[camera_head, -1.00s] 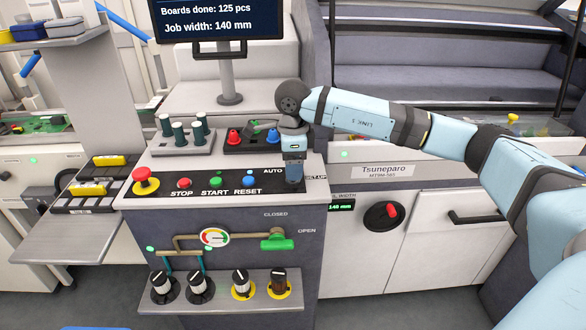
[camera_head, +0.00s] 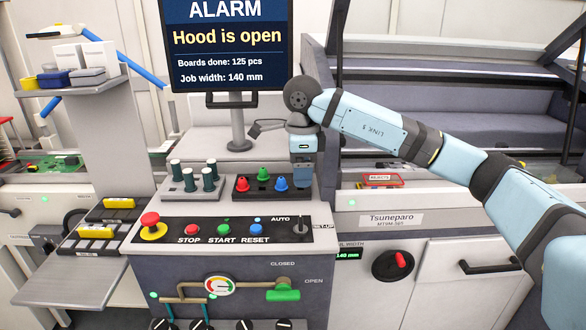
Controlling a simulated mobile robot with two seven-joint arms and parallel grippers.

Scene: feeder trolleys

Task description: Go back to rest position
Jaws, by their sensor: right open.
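My right arm comes in from the right in the head view. My right gripper (camera_head: 304,182) points down above the back right of the control panel (camera_head: 215,231), beside the black holder of coloured caps. It is open, and I see nothing in it. The mode switch (camera_head: 298,228) marked AUTO and SET-UP stands just in front of and below it, apart from it in the picture. My left gripper does not show.
The monitor (camera_head: 226,45) reads "ALARM, Hood is open". A red emergency button (camera_head: 152,222) sits at the panel's left. The holder (camera_head: 262,187) carries red, green and blue caps. Green-grey pegs (camera_head: 197,177) stand left of it. The open hood (camera_head: 470,100) is behind my arm.

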